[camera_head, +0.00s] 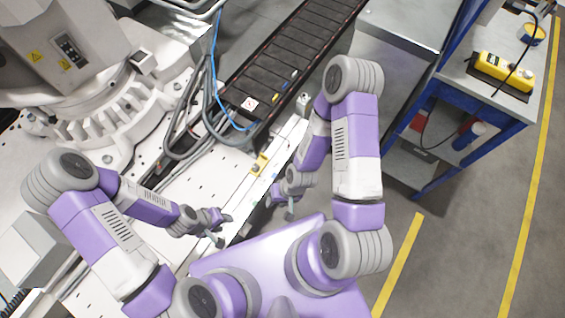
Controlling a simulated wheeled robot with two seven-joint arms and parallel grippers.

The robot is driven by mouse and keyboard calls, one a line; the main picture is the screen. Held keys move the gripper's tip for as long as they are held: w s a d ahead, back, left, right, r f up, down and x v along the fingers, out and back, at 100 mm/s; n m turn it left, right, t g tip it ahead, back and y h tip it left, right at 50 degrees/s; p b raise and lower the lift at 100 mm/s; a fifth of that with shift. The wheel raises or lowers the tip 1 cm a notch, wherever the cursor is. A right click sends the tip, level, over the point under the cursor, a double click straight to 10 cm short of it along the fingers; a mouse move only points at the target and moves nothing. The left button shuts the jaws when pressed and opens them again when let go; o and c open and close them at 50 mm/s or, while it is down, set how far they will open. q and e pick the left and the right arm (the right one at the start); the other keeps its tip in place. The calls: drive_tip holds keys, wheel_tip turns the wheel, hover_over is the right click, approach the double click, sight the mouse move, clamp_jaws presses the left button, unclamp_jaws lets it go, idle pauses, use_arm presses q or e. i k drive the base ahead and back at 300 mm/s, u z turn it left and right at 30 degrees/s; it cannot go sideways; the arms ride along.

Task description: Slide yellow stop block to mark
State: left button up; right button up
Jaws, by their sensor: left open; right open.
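The yellow stop block (259,165) sits on the light rail (243,190) at the edge of the white work surface, just below the near end of the dark conveyor. The mark is too small to make out. My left gripper (224,228) is open, to the lower left of the block and apart from it, near the lower end of the rail. My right gripper (290,208) is open and points down, to the lower right of the block and apart from it. Nothing shows between the fingers of either gripper.
The dark conveyor (285,62) runs up and away from the rail. Cables, one blue (214,85), loop beside it at the left. A large white machine (100,100) fills the left. A blue-framed bench (490,105) with a yellow control box (503,71) stands at the right.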

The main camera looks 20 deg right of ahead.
sight(263, 160)
drive_tip(key=u, duration=0.15)
drive_tip(key=k, duration=0.2)
drive_tip(key=z, duration=0.5)
drive_tip(key=i, duration=0.25)
drive_tip(key=u, duration=1.9)
drive_tip(key=k, duration=0.85)
drive_tip(key=z, duration=0.55)
drive_tip(key=i, duration=0.5)
drive_tip(key=u, duration=0.05)
